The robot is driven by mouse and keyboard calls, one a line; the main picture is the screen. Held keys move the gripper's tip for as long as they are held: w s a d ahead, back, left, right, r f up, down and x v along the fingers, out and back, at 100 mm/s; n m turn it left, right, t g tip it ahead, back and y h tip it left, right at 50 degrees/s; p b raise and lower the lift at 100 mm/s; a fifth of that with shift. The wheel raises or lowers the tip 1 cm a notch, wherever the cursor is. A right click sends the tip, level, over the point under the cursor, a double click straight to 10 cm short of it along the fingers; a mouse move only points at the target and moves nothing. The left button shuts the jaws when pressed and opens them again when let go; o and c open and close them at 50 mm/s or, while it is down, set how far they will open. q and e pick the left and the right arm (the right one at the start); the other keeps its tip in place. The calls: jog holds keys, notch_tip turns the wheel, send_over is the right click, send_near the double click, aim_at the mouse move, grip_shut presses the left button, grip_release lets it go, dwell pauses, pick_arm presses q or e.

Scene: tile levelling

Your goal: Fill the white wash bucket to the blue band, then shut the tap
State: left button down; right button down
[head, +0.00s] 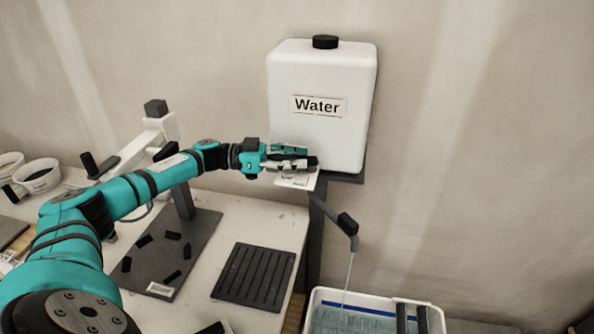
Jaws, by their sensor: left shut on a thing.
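The white wash bucket (314,297) stands at the bottom, cut off by the picture's edge. A blue band (357,308) runs along its inner wall, and the water surface (340,322) shows below the band. A thin stream of water (349,272) falls from the spout (354,243) into the bucket. The white water tank (320,80) stands above. My left gripper (308,162) is at the tank's lower front, shut on a dark part that looks like the tap lever, mostly hidden by the fingers. My right gripper is out of view.
A white card (297,181) sits just below the left gripper. A grey ribbed mat (254,276) and a dark base plate (170,252) lie on the table (228,211). Several white tubs (38,176) stand at the far left. Two dark bars (402,318) stand at the bucket's right.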

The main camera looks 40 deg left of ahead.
pick_arm(q)
jog(key=shift+w+f+m+g+h+b, duration=0.2)
jog(key=shift+m+g+h+b, duration=0.25)
jog(key=shift+g, duration=0.25)
jog(key=shift+a+r+m+g, duration=0.1)
jog(key=shift+r+m+g, duration=0.05)
jog(key=shift+m+g, duration=0.35)
jog(key=shift+b, duration=0.3)
jog(key=shift+h, duration=0.25)
jog(key=c, duration=1.2)
grip_release()
jog(key=shift+w, duration=0.1)
jog(key=shift+o, duration=0.2)
